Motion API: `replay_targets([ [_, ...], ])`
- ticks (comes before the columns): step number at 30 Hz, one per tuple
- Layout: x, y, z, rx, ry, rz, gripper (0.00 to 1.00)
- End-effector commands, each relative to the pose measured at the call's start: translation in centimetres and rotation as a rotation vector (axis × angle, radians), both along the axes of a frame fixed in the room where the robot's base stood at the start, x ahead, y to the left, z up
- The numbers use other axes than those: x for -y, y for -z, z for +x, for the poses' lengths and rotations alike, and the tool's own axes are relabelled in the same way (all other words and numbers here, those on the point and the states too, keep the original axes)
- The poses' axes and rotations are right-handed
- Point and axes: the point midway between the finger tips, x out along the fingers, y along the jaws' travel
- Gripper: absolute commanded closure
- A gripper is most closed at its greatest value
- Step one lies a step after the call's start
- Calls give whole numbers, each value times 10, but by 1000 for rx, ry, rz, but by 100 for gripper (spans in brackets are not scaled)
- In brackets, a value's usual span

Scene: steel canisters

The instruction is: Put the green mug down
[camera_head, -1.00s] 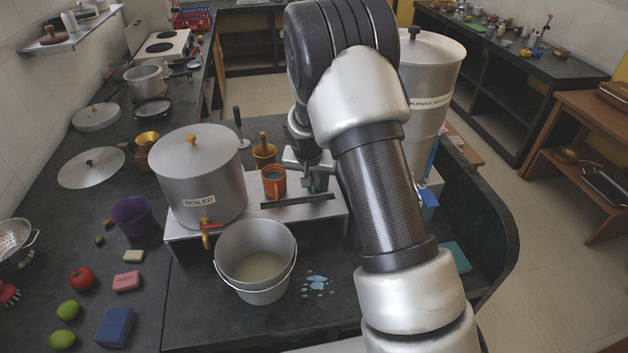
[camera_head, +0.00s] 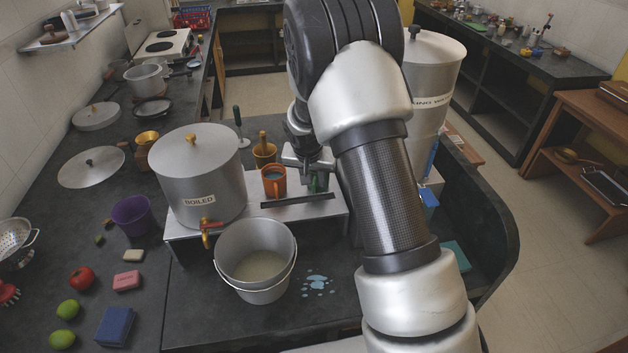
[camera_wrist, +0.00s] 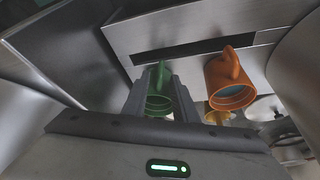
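The green mug (camera_head: 319,182) stands on the steel stand (camera_head: 240,222), right of the orange mug (camera_head: 273,182). My gripper (camera_head: 308,172) is over the green mug and hides part of it. In the wrist view the green mug (camera_wrist: 157,104) is between the two fingers of my gripper (camera_wrist: 159,86), its handle pointing up in the picture.
A large pot labelled BOILED (camera_head: 200,180) stands at the stand's left end. A steel bucket (camera_head: 256,262) is in front of the stand. A brass mortar (camera_head: 264,154) is behind the orange mug. A tall steel canister (camera_head: 432,75) is right of my arm.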

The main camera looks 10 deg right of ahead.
Motion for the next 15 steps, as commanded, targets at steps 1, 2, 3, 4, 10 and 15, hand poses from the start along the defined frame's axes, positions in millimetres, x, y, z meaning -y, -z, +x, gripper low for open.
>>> replay_targets([
  [1, -2, -10, -3, 5, -1, 1, 74],
  [2, -3, -16, -5, 5, -1, 1, 74],
  [3, -4, -24, -8, 5, -1, 1, 74],
  [4, -6, -31, -10, 6, -2, 1, 74],
  [10, -12, -69, -26, 4, -1, 1, 74],
  [15, -15, -91, -35, 1, -2, 1, 74],
])
